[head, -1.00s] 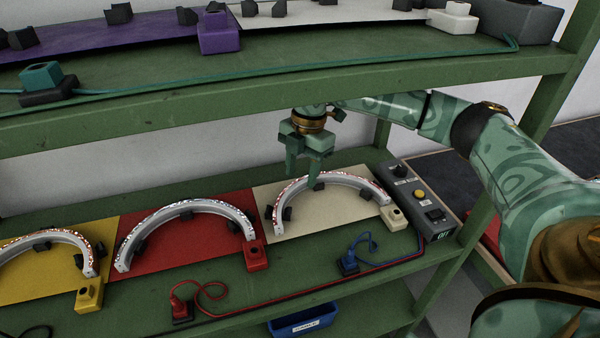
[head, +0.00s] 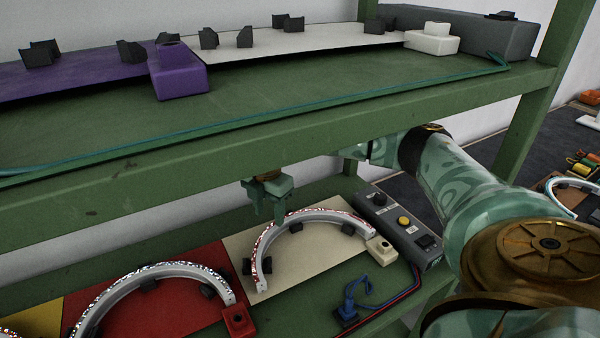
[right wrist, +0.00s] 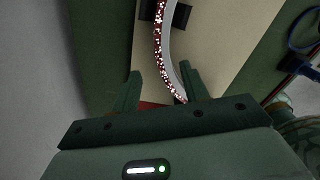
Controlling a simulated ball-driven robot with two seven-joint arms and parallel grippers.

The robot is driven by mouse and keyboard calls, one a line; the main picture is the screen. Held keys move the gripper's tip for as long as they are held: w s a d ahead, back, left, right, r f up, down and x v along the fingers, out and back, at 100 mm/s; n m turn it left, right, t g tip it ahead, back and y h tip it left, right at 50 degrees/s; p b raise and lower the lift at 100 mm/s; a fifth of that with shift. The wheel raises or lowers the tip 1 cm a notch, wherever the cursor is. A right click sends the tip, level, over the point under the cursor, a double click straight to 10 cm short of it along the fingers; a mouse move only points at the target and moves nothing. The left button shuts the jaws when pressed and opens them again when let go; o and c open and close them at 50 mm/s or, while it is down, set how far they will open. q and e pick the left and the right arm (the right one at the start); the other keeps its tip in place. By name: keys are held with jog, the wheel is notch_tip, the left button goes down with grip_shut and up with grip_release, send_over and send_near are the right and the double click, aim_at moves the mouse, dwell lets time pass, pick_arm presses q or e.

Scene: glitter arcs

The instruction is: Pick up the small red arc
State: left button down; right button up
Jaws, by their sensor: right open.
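A white arc with red glitter on its top (head: 318,217) stands on the cream mat (head: 310,262) on the lower shelf, with small black blocks beside it. My right gripper (head: 268,216) is open above the left part of this arc, fingers pointing down. In the right wrist view the red-glitter arc (right wrist: 159,45) runs down between the two open fingers (right wrist: 160,78); its near end is hidden by the gripper body. I cannot tell whether a finger touches it. Another arc with mixed glitter (head: 150,273) stands on the red mat (head: 165,312). My left gripper is not in view.
The green upper shelf (head: 250,100) lies above my right gripper. A grey control box (head: 405,228) and a cream block (head: 381,250) stand right of the arc. A blue plug (head: 352,300) with cables lies in front.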

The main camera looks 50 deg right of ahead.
aim_at(273, 227)
jog(key=f, duration=0.3)
jog(key=shift+s+d+f+b, duration=0.15)
jog(key=shift+s+d+b, duration=0.05)
jog(key=shift+s+b, duration=0.2)
jog(key=shift+w+f, duration=0.15)
jog(key=shift+f, duration=0.35)
jog(key=shift+r, duration=0.1)
grip_shut()
